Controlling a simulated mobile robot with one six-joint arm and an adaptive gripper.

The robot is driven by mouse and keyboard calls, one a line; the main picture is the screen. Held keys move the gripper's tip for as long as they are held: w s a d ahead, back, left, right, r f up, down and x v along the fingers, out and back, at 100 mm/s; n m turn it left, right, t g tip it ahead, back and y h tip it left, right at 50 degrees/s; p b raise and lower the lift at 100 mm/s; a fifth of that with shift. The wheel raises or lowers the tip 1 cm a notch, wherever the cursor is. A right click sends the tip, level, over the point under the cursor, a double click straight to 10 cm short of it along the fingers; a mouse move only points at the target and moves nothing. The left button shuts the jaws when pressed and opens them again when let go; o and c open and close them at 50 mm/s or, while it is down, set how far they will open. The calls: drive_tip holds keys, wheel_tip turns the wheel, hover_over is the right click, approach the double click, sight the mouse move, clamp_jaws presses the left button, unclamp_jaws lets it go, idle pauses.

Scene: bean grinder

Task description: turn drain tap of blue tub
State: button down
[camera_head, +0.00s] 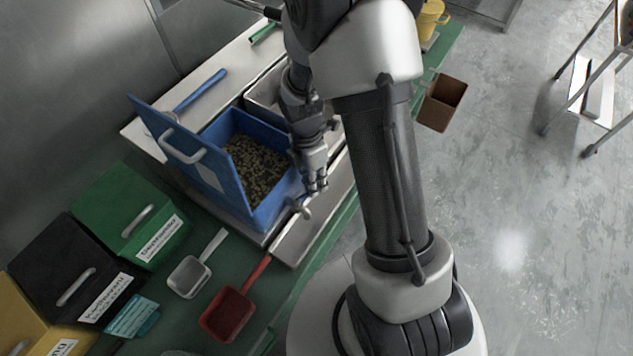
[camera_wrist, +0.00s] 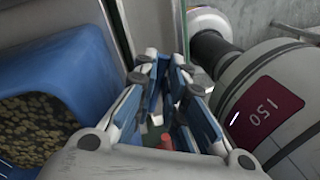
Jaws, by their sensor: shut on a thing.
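The blue tub (camera_head: 272,212) stands on the bench, its lid (camera_head: 180,150) raised at the left, with brown-green beans (camera_head: 254,170) inside. Its blue wall (camera_wrist: 75,70) and beans (camera_wrist: 30,125) show at the left of the wrist view. The drain tap (camera_head: 301,207) is a small grey part low on the tub's front right side. My gripper (camera_head: 317,188) points down beside that wall, shut on the tap. In the wrist view my gripper's fingers (camera_wrist: 168,100) are a little apart and mostly hide what is between them.
A grey metal container (camera_head: 262,92) stands behind the tub. A white scoop (camera_head: 190,277) and a red scoop (camera_head: 228,314) lie on the green bench in front. Green (camera_head: 130,215) and black (camera_head: 70,275) labelled bins stand at the left. A brown bin (camera_head: 442,102) hangs at the bench's right edge.

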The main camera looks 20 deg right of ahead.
drive_tip(key=shift+w, duration=0.1)
idle(0.4)
drive_tip(key=c, duration=1.7)
unclamp_jaws()
drive_tip(key=shift+o, duration=0.2)
